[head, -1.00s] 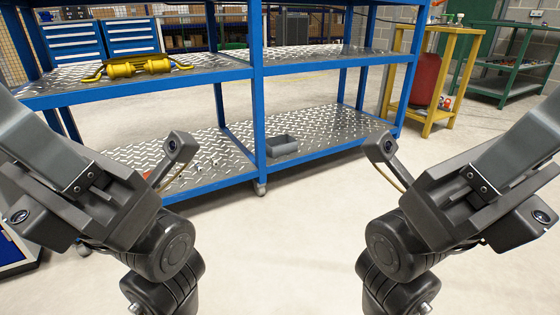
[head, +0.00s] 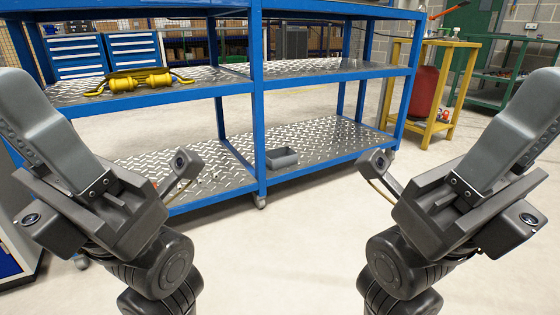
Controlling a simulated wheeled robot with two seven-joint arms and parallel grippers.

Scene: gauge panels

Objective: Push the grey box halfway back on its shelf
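The grey box (head: 283,158) is a small open-topped bin. It sits on the bottom shelf (head: 325,141) of the blue rack, close to the front edge and just right of the middle front post. My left gripper (head: 42,112) is raised at the left side of the view, well apart from the box. My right gripper (head: 520,112) is raised at the right side, also apart from it. Both point upward and outward, and the gap between their fingers cannot be made out. Nothing is seen held in either.
The blue middle post (head: 259,120) stands just left of the box. The middle shelf (head: 335,69) runs above it. A yellow tool (head: 137,82) lies on the left middle shelf. A yellow stand (head: 440,95) is to the right. The floor (head: 285,240) ahead is clear.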

